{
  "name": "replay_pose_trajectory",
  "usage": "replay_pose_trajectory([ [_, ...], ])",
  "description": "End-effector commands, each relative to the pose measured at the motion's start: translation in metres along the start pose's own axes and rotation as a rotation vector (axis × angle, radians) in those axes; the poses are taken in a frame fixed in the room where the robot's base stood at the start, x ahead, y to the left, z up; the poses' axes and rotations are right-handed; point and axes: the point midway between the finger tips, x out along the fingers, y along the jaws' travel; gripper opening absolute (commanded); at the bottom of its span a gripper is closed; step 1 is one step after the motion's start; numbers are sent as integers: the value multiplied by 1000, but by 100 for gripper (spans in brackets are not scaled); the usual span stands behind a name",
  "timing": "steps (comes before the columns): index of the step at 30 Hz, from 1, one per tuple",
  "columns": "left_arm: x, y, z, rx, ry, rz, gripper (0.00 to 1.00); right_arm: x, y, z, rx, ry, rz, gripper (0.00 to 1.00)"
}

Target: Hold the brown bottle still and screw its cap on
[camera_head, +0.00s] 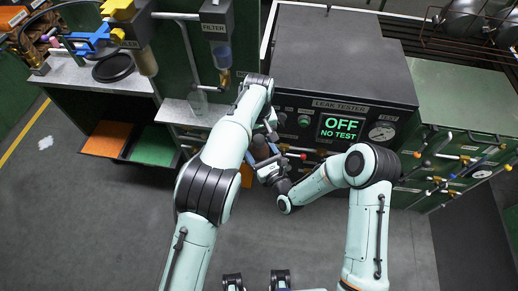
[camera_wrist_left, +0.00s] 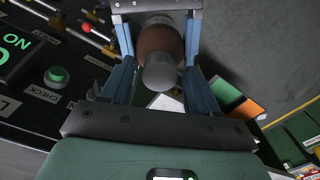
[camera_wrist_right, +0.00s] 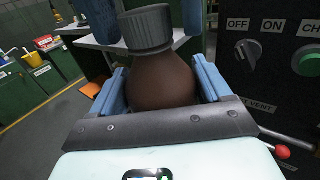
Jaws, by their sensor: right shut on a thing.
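The brown bottle (camera_wrist_right: 158,82) stands between the blue fingers of my right gripper (camera_wrist_right: 160,92), which is shut on its body. Its grey ribbed cap (camera_wrist_right: 148,28) sits at the top of the bottle; I cannot tell how tightly. My left gripper (camera_wrist_left: 158,80) is open, with a finger on each side of the cap (camera_wrist_left: 159,74) and gaps between fingers and cap. In the head view the bottle (camera_head: 261,149) is small and partly hidden between both grippers, in front of the leak tester.
The leak tester (camera_head: 340,65) stands close behind, its screen reading OFF, NO TEST. Its red-tipped levers and a green CHECK button (camera_wrist_left: 57,75) are near the grippers. Orange (camera_head: 108,138) and green (camera_head: 153,146) mats lie at the left. The floor in front is clear.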

Motion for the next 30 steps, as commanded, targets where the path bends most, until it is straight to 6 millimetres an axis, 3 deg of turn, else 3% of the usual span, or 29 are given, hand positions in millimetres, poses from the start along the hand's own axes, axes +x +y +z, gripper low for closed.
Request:
replay_pose_trajectory([
  [1, 0, 0, 0, 0, 0, 0, 43, 0, 0, 1, 0, -2, 0, 0],
  [4, 0, 0, 0, 0, 0, 0, 11, 0, 0, 1, 0, -2, 0, 0],
  [5, 0, 0, 0, 0, 0, 0, 5, 0, 0, 1, 0, -2, 0, 0],
  [14, 0, 0, 0, 1, 0, 0, 4, 0, 0, 1, 0, -2, 0, 0],
  [15, 0, 0, 0, 1, 0, 0, 50, 0, 0, 1, 0, -2, 0, 0],
  [17, 0, 0, 0, 1, 0, 0, 69, 0, 0, 1, 0, -2, 0, 0],
  [26, -1, 0, 0, 1, 0, 1, 70, 0, 0, 1, 0, -2, 0, 0],
  [30, -12, 1, -1, 2, 3, 3, 70, 0, 0, 1, 0, -2, 0, 0],
])
